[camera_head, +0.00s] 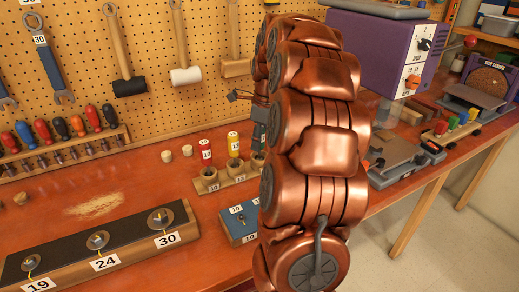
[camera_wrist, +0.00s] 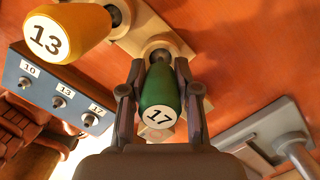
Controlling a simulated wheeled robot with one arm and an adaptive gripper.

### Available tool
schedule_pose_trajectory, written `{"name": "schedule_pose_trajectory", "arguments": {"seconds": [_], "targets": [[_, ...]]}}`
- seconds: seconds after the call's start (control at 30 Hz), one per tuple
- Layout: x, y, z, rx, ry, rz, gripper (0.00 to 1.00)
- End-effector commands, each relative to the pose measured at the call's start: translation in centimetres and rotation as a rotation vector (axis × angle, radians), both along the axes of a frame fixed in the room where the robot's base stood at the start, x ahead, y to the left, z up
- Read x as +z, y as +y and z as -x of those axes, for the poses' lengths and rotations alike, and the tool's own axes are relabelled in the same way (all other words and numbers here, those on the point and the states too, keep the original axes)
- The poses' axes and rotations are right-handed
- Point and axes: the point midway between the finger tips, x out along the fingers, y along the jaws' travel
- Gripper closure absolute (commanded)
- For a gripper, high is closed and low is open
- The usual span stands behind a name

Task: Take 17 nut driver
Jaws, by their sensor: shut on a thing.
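The 17 nut driver (camera_wrist: 158,92) has a green handle with a white 17 label on its end. In the wrist view my gripper (camera_wrist: 159,76) is shut on this handle, one finger on each side. The far end of the driver is at the pale wooden holder (camera_wrist: 150,28); I cannot tell whether it is still seated in its hole. In the head view the holder (camera_head: 228,182) carries a red 10 driver (camera_head: 206,153) and a yellow 13 driver (camera_head: 234,146). My arm hides the green driver there. The yellow driver (camera_wrist: 68,32) is left of my gripper in the wrist view.
A blue block (camera_head: 238,226) with numbered studs stands in front of the holder; it also shows in the wrist view (camera_wrist: 60,95). A grey metal tool (camera_wrist: 262,130) lies to the right there. A long block (camera_head: 105,255) with sizes 19, 24, 30 is at front left.

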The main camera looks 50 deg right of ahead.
Motion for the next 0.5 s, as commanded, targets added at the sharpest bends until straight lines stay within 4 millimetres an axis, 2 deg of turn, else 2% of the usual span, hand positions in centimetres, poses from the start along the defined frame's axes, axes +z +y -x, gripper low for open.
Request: {"name": "schedule_pose_trajectory", "arguments": {"seconds": [0.27,0.5], "targets": [[0.5,-0.1,-0.1,0.000,-0.002,0.002,1.00],[3.3,-0.2,-0.1,-0.001,-0.005,0.005,1.00]]}}
